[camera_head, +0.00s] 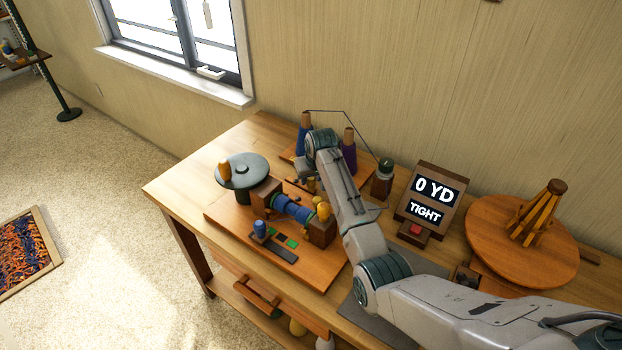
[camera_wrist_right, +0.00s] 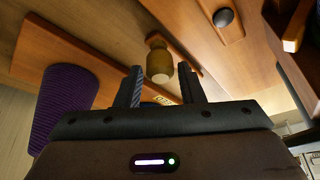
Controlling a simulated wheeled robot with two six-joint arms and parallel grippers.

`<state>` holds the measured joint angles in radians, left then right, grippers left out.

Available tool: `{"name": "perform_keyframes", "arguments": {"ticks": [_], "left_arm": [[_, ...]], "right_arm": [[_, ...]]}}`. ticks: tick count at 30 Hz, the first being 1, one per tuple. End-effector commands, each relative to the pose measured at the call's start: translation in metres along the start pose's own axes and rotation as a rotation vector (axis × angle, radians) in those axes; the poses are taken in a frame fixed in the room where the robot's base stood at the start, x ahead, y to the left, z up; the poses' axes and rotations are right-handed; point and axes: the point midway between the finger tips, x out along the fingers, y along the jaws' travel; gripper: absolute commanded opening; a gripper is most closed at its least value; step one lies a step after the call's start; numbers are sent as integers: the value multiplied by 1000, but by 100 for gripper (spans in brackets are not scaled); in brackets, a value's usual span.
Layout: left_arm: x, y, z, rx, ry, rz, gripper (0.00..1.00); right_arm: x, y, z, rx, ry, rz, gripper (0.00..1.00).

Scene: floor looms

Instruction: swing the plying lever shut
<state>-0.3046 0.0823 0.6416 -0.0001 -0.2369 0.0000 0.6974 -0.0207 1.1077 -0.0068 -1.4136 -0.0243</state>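The plying lever is not clearly distinguishable. A yellow knob (camera_head: 323,210) stands by the wooden end block of the blue-wound roller (camera_head: 293,208) on the orange board (camera_head: 232,215); whether it is the lever's handle I cannot tell. My right gripper (camera_head: 308,183) reaches down over the back of this board, its fingers partly hidden by the arm. In the right wrist view my right gripper (camera_wrist_right: 161,88) is open, with a yellow, wood-topped knob (camera_wrist_right: 159,66) showing between and beyond its fingertips. I cannot see contact. My left gripper is out of view.
A purple yarn cone (camera_head: 348,150) and a blue cone (camera_head: 305,135) stand behind the gripper. A grey disc (camera_head: 243,170) is at left, a blue knob (camera_head: 260,228) in front. A display (camera_head: 433,200) reads "0 YD" and "TIGHT". A round wooden turntable (camera_head: 521,255) is right.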

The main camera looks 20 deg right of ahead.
Motion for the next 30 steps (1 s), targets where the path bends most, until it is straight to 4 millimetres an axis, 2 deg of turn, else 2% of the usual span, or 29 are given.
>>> {"name": "perform_keyframes", "arguments": {"ticks": [6, 15, 21, 26, 30], "left_arm": [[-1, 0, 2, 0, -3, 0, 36], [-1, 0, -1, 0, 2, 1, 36], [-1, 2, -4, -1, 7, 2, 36], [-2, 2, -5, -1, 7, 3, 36], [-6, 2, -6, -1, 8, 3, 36]], "right_arm": [[18, 0, 0, 0, -1, 0, 35], [20, 0, 0, 0, 1, 0, 35], [20, 0, 0, 0, 1, 0, 0], [19, 1, 0, -1, 1, 0, 0], [17, 10, 2, -9, 1, -2, 0]]}}
